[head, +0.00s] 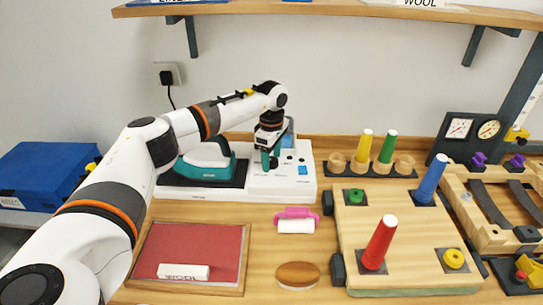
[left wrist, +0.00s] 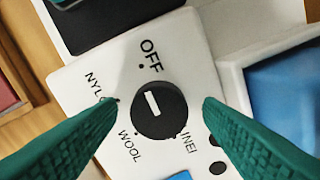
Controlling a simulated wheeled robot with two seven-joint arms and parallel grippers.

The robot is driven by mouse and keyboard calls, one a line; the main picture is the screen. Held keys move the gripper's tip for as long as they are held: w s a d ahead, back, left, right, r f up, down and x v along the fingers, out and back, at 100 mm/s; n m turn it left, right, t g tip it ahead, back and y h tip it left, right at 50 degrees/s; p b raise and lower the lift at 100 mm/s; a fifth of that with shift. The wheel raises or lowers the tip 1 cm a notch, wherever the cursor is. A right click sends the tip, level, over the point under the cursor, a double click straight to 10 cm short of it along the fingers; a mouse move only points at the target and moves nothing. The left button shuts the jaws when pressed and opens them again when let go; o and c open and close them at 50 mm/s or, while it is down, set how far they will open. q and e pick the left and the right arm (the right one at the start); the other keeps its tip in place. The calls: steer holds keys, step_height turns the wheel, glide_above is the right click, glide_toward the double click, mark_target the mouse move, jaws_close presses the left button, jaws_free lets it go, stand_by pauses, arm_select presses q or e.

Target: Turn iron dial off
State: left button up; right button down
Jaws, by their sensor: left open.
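The dial (left wrist: 170,122) is a round black knob with a white bar on a white panel (left wrist: 215,50), seen in the left wrist view. Labels OFF, NYLON, WOOL and LINEN ring it, some partly hidden. The white bar points up and slightly left, toward the dot by OFF. My left gripper (left wrist: 160,104) is open, its green fingers on either side of the dial; I cannot tell whether they touch it. In the head view my left gripper (head: 268,160) reaches down over the white iron station (head: 280,188) and hides the dial. My right gripper is not in view.
A teal and white iron (head: 207,155) rests on the station's black pad, left of my gripper. In front lie a framed red pad (head: 190,242), a pink roller (head: 295,213) and a brown oval brush (head: 297,275). A wooden board with cones (head: 380,243) stands right.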

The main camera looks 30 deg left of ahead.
mark_target(271, 160)
arm_select(q)
step_height(271, 160, up, 12)
steer(key=b, duration=0.2)
stand_by(0.8)
